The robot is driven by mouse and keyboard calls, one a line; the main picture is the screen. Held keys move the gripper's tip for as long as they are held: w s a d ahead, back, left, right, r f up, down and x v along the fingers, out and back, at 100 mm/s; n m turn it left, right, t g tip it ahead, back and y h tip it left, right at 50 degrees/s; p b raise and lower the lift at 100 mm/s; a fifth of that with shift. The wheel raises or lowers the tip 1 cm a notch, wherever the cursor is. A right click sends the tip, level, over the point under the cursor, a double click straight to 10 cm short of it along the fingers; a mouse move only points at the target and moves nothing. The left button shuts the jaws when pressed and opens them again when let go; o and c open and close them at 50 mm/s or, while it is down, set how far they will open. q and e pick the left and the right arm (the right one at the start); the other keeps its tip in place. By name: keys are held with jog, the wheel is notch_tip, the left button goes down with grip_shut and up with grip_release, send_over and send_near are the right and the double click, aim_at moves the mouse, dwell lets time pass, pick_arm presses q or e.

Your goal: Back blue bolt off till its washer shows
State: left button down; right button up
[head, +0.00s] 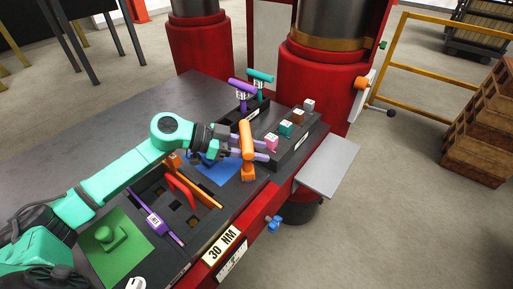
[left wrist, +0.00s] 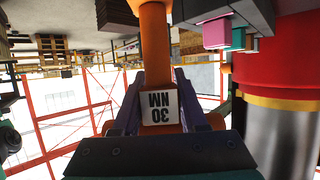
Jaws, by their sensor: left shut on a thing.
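A small blue bolt (head: 272,225) sticks out of the red front face of the press, right of a yellow "30 NM" plate (head: 221,245). It is too small to tell whether a washer shows. My left gripper (head: 263,150), with purple fingers, is shut on an orange tool (head: 246,150) above the bench, up and left of the bolt and apart from it. My right gripper is not in view.
A black rack holds pink (head: 271,142), teal (head: 286,129), brown and grey blocks. Purple and teal T-handles (head: 260,76) stand behind. A purple tool (head: 155,222) lies in the dark tray. A grey shelf (head: 329,166) juts out right of the bench. Floor before the bolt is clear.

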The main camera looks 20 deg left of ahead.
pick_arm(q)
jog(key=shift+w+a+r+n+t+y+p, duration=0.1)
jog(key=shift+n+t+y+p, duration=0.2)
jog(key=shift+n+t+p, duration=0.4)
jog(key=shift+w+n+t+y+p, duration=0.1)
jog(key=shift+n+t+y+p, duration=0.25)
jog(key=shift+p, duration=0.6)
jog(key=shift+w+a+n+t+y+p, duration=0.1)
jog(key=shift+n+t+y+p, duration=0.45)
jog(key=shift+p, duration=0.45)
jog(key=shift+w+a+n+t+y+p, duration=0.1)
jog(key=shift+n+t+y+p, duration=0.2)
jog(key=shift+n+t+p, duration=0.55)
jog(key=shift+g, duration=0.25)
jog(key=shift+m+b, duration=0.45)
jog(key=shift+b, duration=0.05)
jog(key=shift+s, duration=0.1)
